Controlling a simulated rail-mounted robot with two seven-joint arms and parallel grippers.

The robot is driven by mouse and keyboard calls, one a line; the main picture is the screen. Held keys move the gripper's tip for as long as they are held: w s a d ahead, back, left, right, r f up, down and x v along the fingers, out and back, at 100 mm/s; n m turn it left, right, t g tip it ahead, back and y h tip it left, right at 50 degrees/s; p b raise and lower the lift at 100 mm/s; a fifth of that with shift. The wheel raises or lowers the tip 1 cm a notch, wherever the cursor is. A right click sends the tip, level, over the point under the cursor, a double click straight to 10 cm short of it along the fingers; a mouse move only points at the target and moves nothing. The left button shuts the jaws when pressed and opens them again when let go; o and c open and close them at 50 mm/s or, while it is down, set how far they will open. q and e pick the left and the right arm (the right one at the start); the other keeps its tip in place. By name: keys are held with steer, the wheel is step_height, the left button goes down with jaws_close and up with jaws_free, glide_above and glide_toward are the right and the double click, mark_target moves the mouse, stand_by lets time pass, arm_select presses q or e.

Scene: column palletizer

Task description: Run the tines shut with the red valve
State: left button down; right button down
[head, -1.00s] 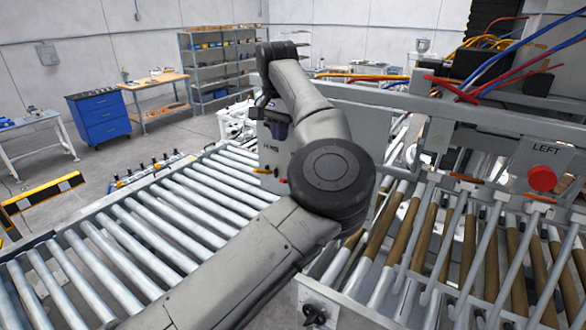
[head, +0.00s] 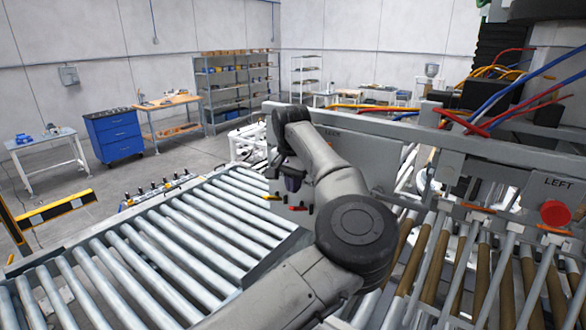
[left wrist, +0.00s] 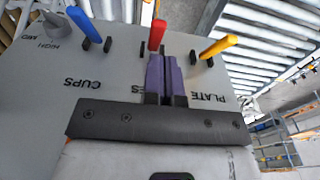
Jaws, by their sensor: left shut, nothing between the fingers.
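The red valve lever (left wrist: 157,35) stands on a grey panel (left wrist: 115,66), between a blue lever (left wrist: 83,25) and a yellow lever (left wrist: 219,46). In the head view the red lever (head: 298,208) shows small, below my left gripper (head: 291,182). My left gripper's purple fingers (left wrist: 161,62) are shut and empty, right at the red lever's lower end. I cannot tell whether they touch it. The fingers partly cover the label under the red lever; only "ES" shows. Long grey and brown bars (head: 480,277), perhaps including the tines, lie at the right. My right gripper is not in view.
A roller conveyor (head: 150,250) fills the lower left. A frame marked LEFT carries a red round knob (head: 555,213). Coloured hoses (head: 520,85) hang at the upper right. A blue cabinet (head: 114,137) and shelves (head: 235,90) stand far back, with open floor before them.

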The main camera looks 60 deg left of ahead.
mark_target(299, 208)
arm_select(q)
steer(key=shift+f+p, duration=0.3)
steer(key=shift+f, duration=1.35)
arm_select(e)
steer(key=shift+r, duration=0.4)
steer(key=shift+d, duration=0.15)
